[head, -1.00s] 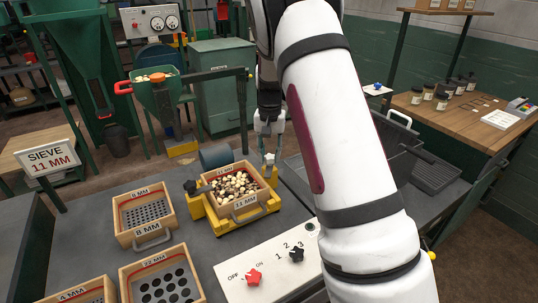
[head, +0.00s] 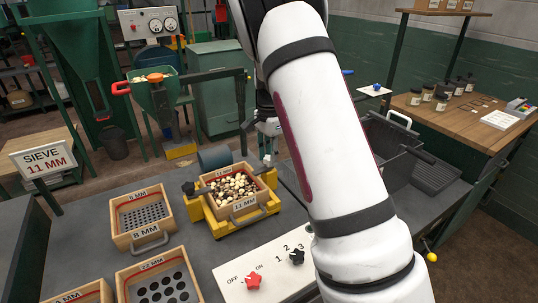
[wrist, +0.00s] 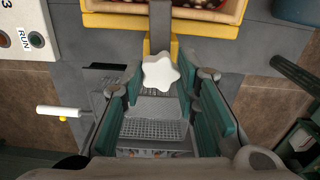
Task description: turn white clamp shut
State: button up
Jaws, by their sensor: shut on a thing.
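The white clamp (wrist: 160,73) is a star-shaped knob at the near end of a dark bar, at the upper middle of the wrist view. My gripper (wrist: 165,90) has its green-padded fingers on either side of it and is shut on it. In the head view, my gripper (head: 270,128) is partly hidden by my arm, just above the white clamp (head: 267,159) at the right rear of the yellow frame (head: 211,223). The 11 mm sieve (head: 243,208), a wooden box of pale and dark pieces, sits in that frame. A black clamp (head: 188,187) is at the frame's left.
A control panel (head: 268,264) with red and black knobs stands in front of the frame. Other sieves, one marked 8 mm (head: 143,217), lie to the left. A dark crate (head: 400,140) is to the right. A green hopper (head: 155,95) stands behind.

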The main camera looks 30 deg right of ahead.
aim_at(269, 157)
jog(key=shift+m, duration=0.5)
jog(key=o, duration=1.2)
jog(key=shift+c, duration=0.2)
notch_tip(269, 157, up, 12)
